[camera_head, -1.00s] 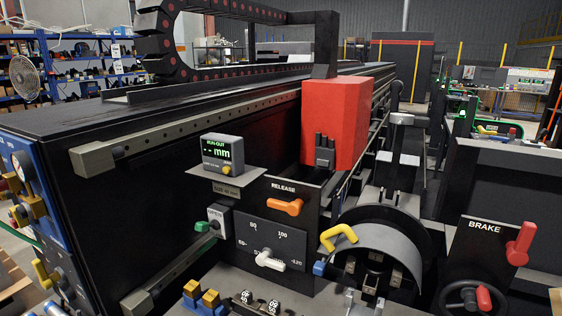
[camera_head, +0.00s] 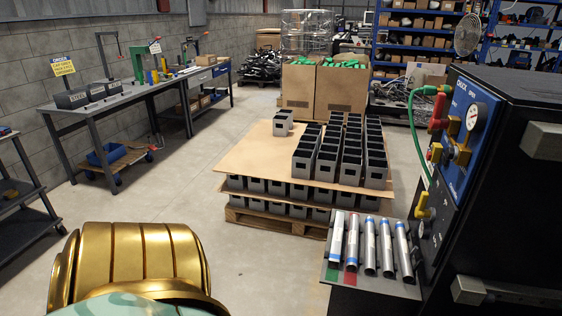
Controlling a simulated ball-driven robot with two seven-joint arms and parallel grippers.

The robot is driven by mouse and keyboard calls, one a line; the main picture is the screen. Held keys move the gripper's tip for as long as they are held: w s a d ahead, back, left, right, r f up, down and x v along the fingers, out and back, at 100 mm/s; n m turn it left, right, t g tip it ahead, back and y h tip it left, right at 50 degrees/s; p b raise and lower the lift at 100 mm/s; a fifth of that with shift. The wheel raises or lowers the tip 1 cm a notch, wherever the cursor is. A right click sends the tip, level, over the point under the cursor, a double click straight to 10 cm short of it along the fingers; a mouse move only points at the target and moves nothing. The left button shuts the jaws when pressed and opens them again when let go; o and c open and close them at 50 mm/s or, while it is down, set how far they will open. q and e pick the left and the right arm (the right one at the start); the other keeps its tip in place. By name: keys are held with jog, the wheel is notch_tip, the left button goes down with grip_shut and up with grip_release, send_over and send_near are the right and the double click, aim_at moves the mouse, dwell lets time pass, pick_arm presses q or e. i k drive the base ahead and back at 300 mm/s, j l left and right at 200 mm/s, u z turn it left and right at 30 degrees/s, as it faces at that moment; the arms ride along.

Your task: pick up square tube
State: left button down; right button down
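Grey square tubes (camera_head: 302,163) stand upright in tight rows on a brown cardboard sheet (camera_head: 255,158), with their dark open ends up. One square tube (camera_head: 283,124) stands apart from the rows at the back left of the sheet. More square tubes (camera_head: 257,184) show in a layer below the sheet. All of this rests on a wooden pallet (camera_head: 262,218) on the floor. Neither gripper shows in the head view. A gold and pale green part of my own body fills the lower left.
A rack (camera_head: 382,284) of several silver round tubes stands at the lower right, beside a black machine (camera_head: 520,190) with a blue gauge panel. A workbench (camera_head: 125,98) runs along the left wall. Concrete floor (camera_head: 170,190) is clear left of the pallet.

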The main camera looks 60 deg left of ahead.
aim_at(334, 262)
jog(key=u, duration=1.5)
jog(key=z, duration=2.7)
jog(key=u, duration=2.7)
jog(key=i+j+z, duration=0.2)
jog(key=j, duration=0.2)
jog(key=k+l, duration=0.05)
jog(key=k, duration=0.05)
